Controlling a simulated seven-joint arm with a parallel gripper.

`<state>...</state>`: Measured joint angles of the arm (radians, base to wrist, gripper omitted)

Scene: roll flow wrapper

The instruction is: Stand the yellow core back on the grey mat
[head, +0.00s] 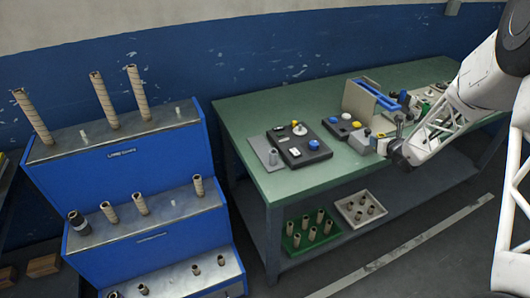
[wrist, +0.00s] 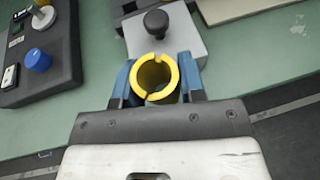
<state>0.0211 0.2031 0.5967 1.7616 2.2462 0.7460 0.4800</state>
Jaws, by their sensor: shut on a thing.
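The yellow core (wrist: 155,79) is a short split ring in the wrist view, seen from its open end. My gripper (wrist: 157,82) is shut on it, with one blue finger on each side. In the head view my gripper (head: 384,146) is over the right front part of the green table, and the core there is too small to make out clearly. What lies directly under the core is hidden.
A grey block with a black knob (wrist: 165,35) is just beyond the core. Black control boxes (head: 300,152) with coloured knobs stand between the mat and my gripper. A beige machine (head: 365,98) stands behind. A blue stepped rack (head: 140,185) holds brown tubes at left.

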